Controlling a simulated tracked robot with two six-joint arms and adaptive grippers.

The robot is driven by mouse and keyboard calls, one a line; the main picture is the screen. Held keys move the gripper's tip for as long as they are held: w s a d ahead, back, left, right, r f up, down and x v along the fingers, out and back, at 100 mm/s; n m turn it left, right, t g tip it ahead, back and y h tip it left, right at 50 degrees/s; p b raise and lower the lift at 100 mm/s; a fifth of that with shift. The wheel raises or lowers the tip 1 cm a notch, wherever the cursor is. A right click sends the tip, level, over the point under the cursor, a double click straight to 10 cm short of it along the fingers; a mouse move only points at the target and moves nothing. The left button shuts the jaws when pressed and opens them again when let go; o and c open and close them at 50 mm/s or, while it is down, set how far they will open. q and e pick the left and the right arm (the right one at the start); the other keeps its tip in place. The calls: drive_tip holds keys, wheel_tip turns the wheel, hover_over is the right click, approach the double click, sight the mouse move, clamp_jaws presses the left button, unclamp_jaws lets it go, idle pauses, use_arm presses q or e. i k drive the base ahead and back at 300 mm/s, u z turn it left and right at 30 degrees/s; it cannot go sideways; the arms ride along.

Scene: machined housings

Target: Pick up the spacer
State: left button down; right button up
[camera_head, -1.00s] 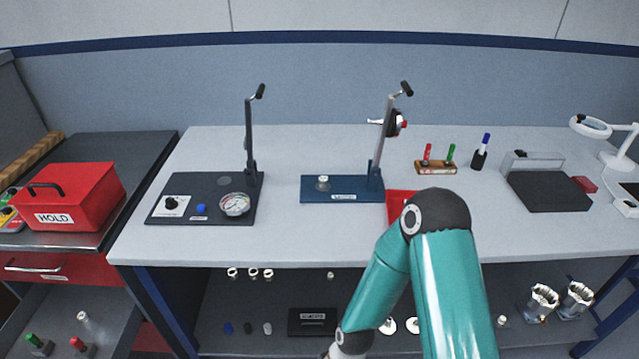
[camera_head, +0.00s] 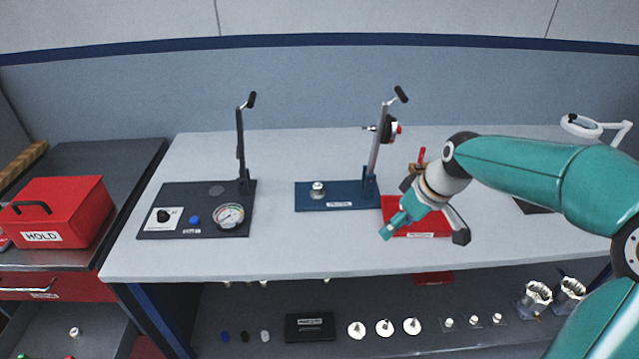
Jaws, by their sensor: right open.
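I cannot tell for certain which part is the spacer. Small pale cylindrical parts (camera_head: 474,320) stand in a short row on the lower shelf. A small metal part (camera_head: 317,189) sits on the blue press base (camera_head: 335,203) on the bench. My right gripper (camera_head: 424,236) is open, its fingers spread and nothing seen between them. It is in front of the red tray (camera_head: 430,229) near the bench's front edge and hides part of it. My left gripper is not in view.
A dark gauge plate (camera_head: 184,221) with an upright lever stands on the bench's left. A red HOLD box (camera_head: 62,212) sits on the left cabinet.

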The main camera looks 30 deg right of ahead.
sight(318, 188)
drive_tip(key=z, duration=0.05)
drive_tip(key=i, duration=0.85)
drive_tip(key=u, duration=0.1)
